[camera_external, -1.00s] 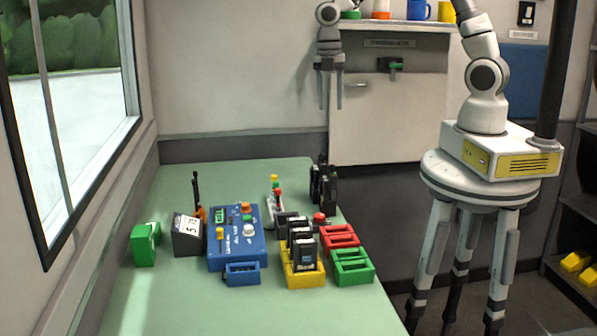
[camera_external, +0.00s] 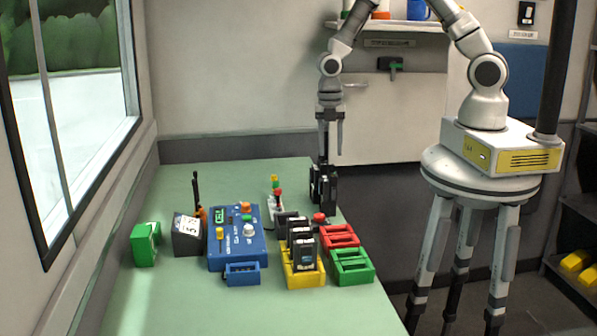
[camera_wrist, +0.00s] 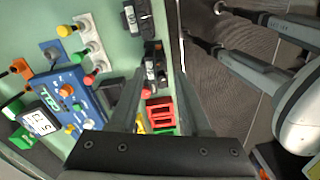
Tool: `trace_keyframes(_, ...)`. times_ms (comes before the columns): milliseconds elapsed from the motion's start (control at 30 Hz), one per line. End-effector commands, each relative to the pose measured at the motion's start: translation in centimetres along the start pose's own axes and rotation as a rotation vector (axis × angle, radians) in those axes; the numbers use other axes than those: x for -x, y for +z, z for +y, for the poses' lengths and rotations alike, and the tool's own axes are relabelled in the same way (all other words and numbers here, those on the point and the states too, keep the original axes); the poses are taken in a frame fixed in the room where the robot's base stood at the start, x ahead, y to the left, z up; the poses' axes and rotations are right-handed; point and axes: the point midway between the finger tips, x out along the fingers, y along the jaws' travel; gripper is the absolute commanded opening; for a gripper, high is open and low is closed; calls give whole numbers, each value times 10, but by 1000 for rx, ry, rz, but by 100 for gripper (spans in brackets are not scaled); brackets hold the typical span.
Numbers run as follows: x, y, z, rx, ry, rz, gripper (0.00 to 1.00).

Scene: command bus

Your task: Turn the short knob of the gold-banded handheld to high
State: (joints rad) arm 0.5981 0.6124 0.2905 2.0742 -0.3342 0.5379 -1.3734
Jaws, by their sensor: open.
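A pair of black handhelds (camera_external: 323,186) stands upright at the far right edge of the green table. I cannot make out a gold band or the short knob's setting. A black handheld with pale markings also shows at the top of the wrist view (camera_wrist: 137,17). My gripper (camera_external: 331,155) points down, open and empty, above and close to the far pair in the external view. Its two fingers also show in the wrist view (camera_wrist: 158,82).
A blue panel box (camera_external: 237,250) with knobs sits mid-table. Yellow (camera_external: 302,281), red (camera_external: 341,238) and green (camera_external: 354,269) holders stand at the right. A white strip with coloured buttons (camera_external: 276,200) lies behind the panel. The table's near-left part is clear.

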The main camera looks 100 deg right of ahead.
Motion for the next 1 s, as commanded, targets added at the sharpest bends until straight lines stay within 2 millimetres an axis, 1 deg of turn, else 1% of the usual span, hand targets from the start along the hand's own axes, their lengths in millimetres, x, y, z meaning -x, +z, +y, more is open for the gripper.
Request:
trace_keyframes(33,-10,-1,-1,3,-4,0,48)
trace_keyframes(100,-20,-1,0,3,-2,0,48)
trace_keyframes(233,-32,0,0,1,-1,0,48)
trace_keyframes(400,-38,0,0,1,0,0,48)
trace_keyframes(633,-38,0,0,1,1,0,48)
trace_keyframes(667,-38,0,0,1,1,0,44)
trace_keyframes(700,-38,0,0,1,1,0,37)
trace_keyframes(767,-38,0,0,1,0,0,26)
trace_keyframes(900,-38,0,0,1,0,0,1)
trace_keyframes(1000,-38,0,0,1,0,0,0)
